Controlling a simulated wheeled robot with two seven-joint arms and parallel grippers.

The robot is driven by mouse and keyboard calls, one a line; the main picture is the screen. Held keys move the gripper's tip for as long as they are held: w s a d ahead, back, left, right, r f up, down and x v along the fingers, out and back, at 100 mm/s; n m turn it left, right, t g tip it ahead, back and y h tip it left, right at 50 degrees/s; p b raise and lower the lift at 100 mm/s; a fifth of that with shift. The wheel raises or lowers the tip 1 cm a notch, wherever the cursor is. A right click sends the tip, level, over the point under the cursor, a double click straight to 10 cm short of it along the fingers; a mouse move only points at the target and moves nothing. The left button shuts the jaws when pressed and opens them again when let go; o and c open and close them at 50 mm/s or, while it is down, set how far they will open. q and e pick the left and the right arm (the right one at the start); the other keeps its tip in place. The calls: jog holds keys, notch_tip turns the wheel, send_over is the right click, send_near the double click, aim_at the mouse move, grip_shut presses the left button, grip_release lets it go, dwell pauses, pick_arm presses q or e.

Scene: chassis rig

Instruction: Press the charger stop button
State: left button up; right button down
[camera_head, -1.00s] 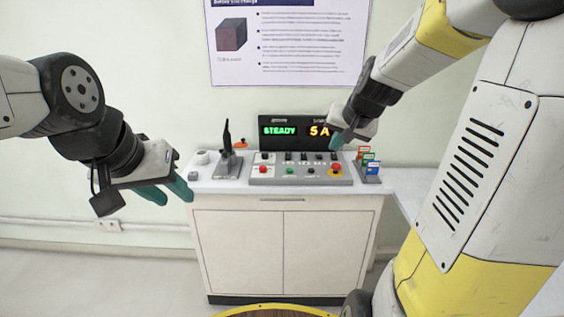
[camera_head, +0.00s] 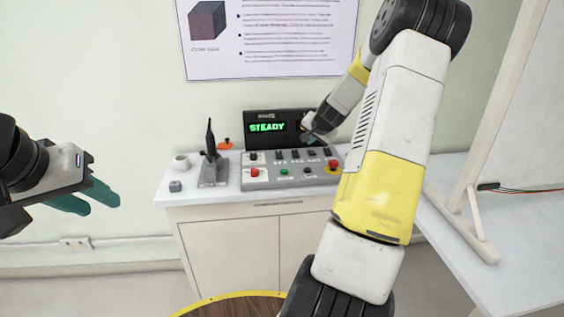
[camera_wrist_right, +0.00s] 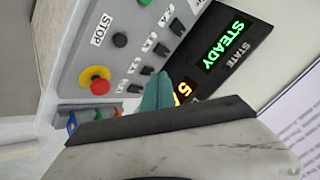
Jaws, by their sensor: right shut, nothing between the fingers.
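A sloped grey control panel (camera_head: 290,180) stands on a white cabinet. It carries a red button at the left (camera_head: 254,172), a green button (camera_head: 284,171), a black button (camera_head: 309,171) and a red mushroom button (camera_head: 333,164) on yellow. In the right wrist view the STOP label (camera_wrist_right: 101,28) sits beside the black button (camera_wrist_right: 120,40), near the red mushroom button (camera_wrist_right: 97,82). My right gripper (camera_head: 312,138) is shut and empty, above the panel's back part before the display; its teal fingers (camera_wrist_right: 163,92) hide some of the panel. My left gripper (camera_head: 103,206) is open and empty, away left.
A black display (camera_head: 265,128) behind the panel shows green STEADY; its amber digits are partly hidden. A dark upright lever (camera_head: 211,150) on a grey base, a white cup-like piece (camera_head: 181,162) and a small grey block (camera_head: 175,186) stand left. Coloured cards (camera_wrist_right: 72,122) stand beside the panel.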

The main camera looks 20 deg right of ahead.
aim_at(308, 170)
jog(key=shift+f, duration=4.35)
jog(key=shift+f, duration=0.45)
jog(key=shift+f, duration=0.45)
jog(key=shift+r, duration=0.9)
